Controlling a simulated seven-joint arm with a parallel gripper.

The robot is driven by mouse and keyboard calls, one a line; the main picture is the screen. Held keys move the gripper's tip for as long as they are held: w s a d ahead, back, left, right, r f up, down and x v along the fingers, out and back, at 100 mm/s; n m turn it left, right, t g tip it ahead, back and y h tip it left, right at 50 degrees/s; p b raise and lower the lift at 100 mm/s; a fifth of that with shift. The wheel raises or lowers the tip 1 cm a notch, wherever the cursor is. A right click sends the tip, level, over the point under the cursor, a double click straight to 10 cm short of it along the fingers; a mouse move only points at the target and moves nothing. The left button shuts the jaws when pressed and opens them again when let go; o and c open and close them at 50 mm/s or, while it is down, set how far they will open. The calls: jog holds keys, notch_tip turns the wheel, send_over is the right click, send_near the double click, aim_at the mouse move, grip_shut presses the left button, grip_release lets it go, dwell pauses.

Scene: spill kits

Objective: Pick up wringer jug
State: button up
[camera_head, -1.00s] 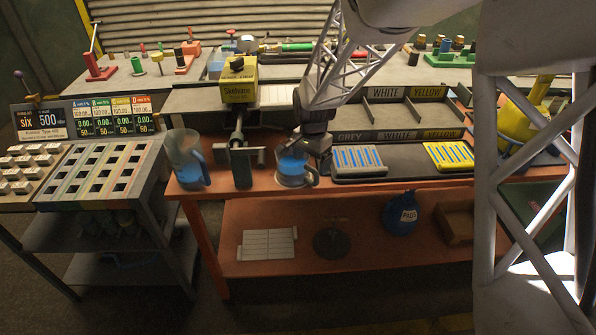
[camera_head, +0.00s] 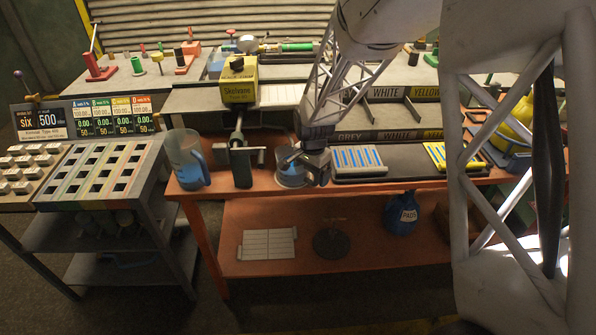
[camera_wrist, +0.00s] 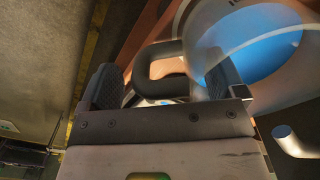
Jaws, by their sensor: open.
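Two clear jugs with blue liquid stand on the orange bench; no label I can read says which is the wringer jug. The right jug (camera_head: 286,178) stands just right of the grey wringer (camera_head: 241,163). The taller left jug (camera_head: 186,160) stands left of the wringer. My gripper (camera_head: 304,162) is at the right jug and partly hides it. In the wrist view my gripper's two fingers (camera_wrist: 165,86) are apart on either side of the jug's grey handle (camera_wrist: 150,55). The jug's clear body (camera_wrist: 212,42) fills the upper right, with blue inside.
A grey tray (camera_head: 375,175) with blue-striped and yellow pads lies right of the jug. A yellow Skelvane box (camera_head: 237,93) stands behind the wringer. The lower shelf (camera_head: 370,250) holds a white slatted panel, a round base and a blue bag (camera_head: 401,216).

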jog(key=shift+c, duration=0.3)
jog(key=c, duration=1.3)
jog(key=shift+r, duration=0.2)
jog(key=shift+r, duration=0.5)
jog(key=shift+s+r, duration=0.15)
jog(key=shift+s, duration=0.05)
jog(key=s, duration=1.7)
jog(key=shift+s, duration=0.3)
